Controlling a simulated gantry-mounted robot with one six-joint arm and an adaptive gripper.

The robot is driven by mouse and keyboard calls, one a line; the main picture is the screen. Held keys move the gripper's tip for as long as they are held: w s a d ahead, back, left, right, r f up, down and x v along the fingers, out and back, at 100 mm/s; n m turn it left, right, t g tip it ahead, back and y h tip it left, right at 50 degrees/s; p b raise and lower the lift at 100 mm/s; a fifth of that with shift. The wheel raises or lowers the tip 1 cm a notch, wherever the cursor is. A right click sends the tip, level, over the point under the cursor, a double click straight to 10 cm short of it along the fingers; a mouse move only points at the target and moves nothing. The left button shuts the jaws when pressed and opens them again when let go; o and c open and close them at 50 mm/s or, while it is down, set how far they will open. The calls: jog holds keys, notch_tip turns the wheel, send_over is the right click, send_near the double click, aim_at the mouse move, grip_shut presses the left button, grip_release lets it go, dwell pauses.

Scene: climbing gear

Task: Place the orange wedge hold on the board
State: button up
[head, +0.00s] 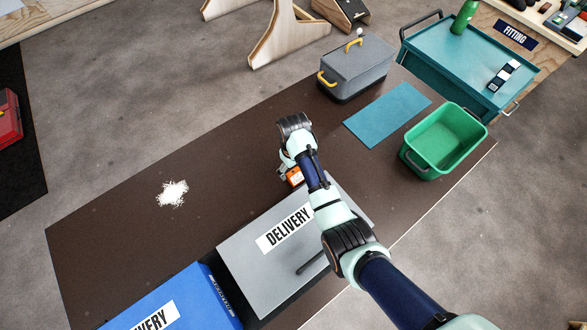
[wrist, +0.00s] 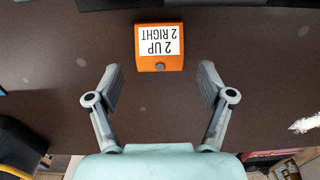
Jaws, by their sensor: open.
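The orange wedge hold (wrist: 159,62) lies on the dark brown tabletop with a white label reading "2 UP 2 RIGHT" and a round grey spot below it. In the head view a part of the orange hold (head: 294,176) shows beside my arm, which hides the rest. My gripper (wrist: 161,77) is open and empty, its two fingers spread. In the wrist view the hold sits centred between the finger lines, just beyond the tips. In the head view my gripper (head: 285,171) is mostly hidden at the hold. I cannot tell which thing is the board.
A grey box top marked DELIVERY (head: 256,262) lies close to the hold, with a blue one (head: 190,292) at its left. A teal mat (head: 388,115), green bin (head: 479,134) and grey lidded box (head: 358,69) stand behind. White powder (head: 172,193) lies left; table around it is clear.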

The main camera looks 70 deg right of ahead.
aim_at(293, 172)
notch_tip(293, 172, up, 9)
jog(key=p, duration=0.1)
jog(key=shift+p, duration=0.3)
jog(key=w+a+r+n+t+h, duration=0.1)
jog(key=w+a+r+n+t, duration=0.2)
jog(key=w+a, duration=0.5)
jog(key=w+a+r+n+t+h, duration=0.1)
jog(key=w+a+r+t+h, duration=0.1)
jog(key=w+a+r, duration=0.55)
jog(key=s+a+r+n+t+y, duration=0.1)
jog(key=a+r+t, duration=0.2)
jog(key=a, duration=0.9)
jog(key=s+a+r+n+t+y, duration=0.2)
jog(key=a+r+t, duration=0.2)
jog(key=a+r, duration=0.5)
jog(key=a, duration=0.3)
jog(key=shift+a+t, duration=0.3)
jog(key=shift+a, duration=0.1)
jog(key=shift+o, duration=0.5)
